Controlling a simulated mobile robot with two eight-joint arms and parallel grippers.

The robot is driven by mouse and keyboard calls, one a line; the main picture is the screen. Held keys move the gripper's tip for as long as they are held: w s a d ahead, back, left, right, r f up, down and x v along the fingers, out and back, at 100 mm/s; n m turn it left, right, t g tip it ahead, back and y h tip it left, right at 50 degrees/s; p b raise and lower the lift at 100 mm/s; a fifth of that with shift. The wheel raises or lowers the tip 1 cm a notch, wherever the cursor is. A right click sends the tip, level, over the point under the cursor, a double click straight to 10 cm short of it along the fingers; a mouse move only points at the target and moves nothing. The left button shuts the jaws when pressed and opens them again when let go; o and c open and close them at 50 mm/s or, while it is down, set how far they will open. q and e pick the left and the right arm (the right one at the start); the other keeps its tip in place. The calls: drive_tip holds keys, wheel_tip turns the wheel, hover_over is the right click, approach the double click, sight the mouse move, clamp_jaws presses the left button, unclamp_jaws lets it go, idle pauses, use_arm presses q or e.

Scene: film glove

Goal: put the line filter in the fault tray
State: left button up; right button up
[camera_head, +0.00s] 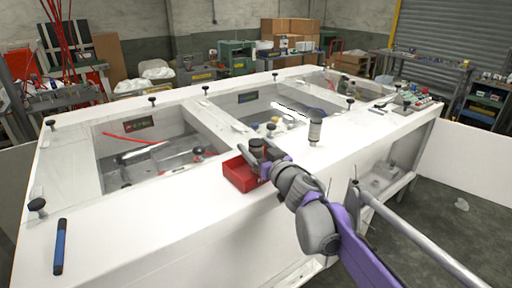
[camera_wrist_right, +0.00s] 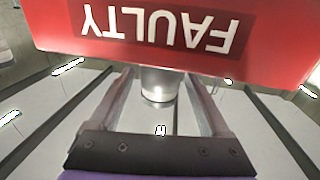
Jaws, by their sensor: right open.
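The red fault tray (camera_head: 240,174) sits on the white bench near its front edge. In the right wrist view its wall (camera_wrist_right: 60,25) reads FAULTY upside down and fills the top. My right gripper (camera_head: 264,154) is at the tray; its fingers, open, show in the right wrist view (camera_wrist_right: 158,78). A pale metallic cylinder (camera_wrist_right: 158,84) shows between them, partly hidden by the tray wall; whether it is the line filter or touches a finger, I cannot tell. A grey and white upright canister (camera_head: 315,129) stands on the bench right of the tray. My left gripper is not in view.
The bench has sunken bays with black knobs (camera_head: 37,206) along their rims. A blue rod (camera_head: 60,246) lies at the front left. Small parts (camera_head: 405,100) stand at the far right end. The bench's left front surface is mostly clear.

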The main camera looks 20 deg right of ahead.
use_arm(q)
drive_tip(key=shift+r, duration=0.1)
use_arm(e)
drive_tip(key=shift+r, duration=0.1)
drive_tip(key=shift+s+r, duration=0.1)
drive_tip(key=shift+s, duration=0.1)
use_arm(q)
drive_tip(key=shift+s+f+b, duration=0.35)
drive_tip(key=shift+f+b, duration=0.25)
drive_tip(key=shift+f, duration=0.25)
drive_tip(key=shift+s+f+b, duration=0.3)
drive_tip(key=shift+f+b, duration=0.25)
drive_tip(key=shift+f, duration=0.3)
use_arm(e)
drive_tip(key=v, duration=1.1)
drive_tip(key=shift+s, duration=0.35)
drive_tip(key=shift+d, duration=0.15)
